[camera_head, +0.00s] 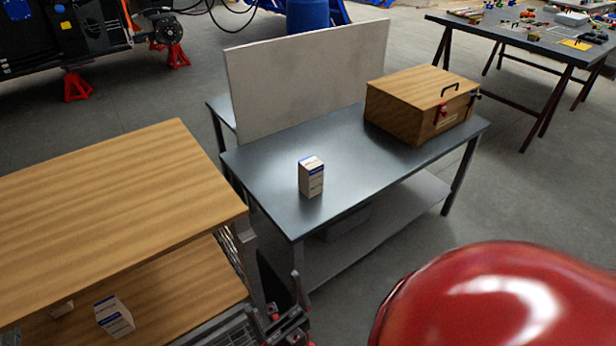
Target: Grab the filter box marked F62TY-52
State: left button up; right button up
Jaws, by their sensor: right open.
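A small white filter box (311,177) with a blue band stands upright on the grey metal table (262,170). A second white box (113,317) with blue marking is on the lower wooden shelf at the bottom left. Part of another pale box (61,309) shows beside it, mostly hidden under the upper shelf. The print is too small to read, so I cannot tell which is F62TY-52. My right gripper (282,284) is open at the bottom centre, beside the shelf's right end and apart from the boxes. My left gripper is out of view.
A wooden case (412,108) with a black handle sits on the metal table's right part. A pale upright panel (305,80) stands along its back. The wooden upper shelf (120,195) is bare and overhangs the lower one. A tool table (545,45) stands at the upper right.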

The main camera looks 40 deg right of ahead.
aim_at(311, 168)
jog(key=i+l, duration=0.1)
jog(key=l, duration=1.4)
jog(key=i+l, duration=0.15)
jog(key=l, duration=1.35)
jog(key=i+l, duration=0.15)
jog(key=l, duration=0.6)
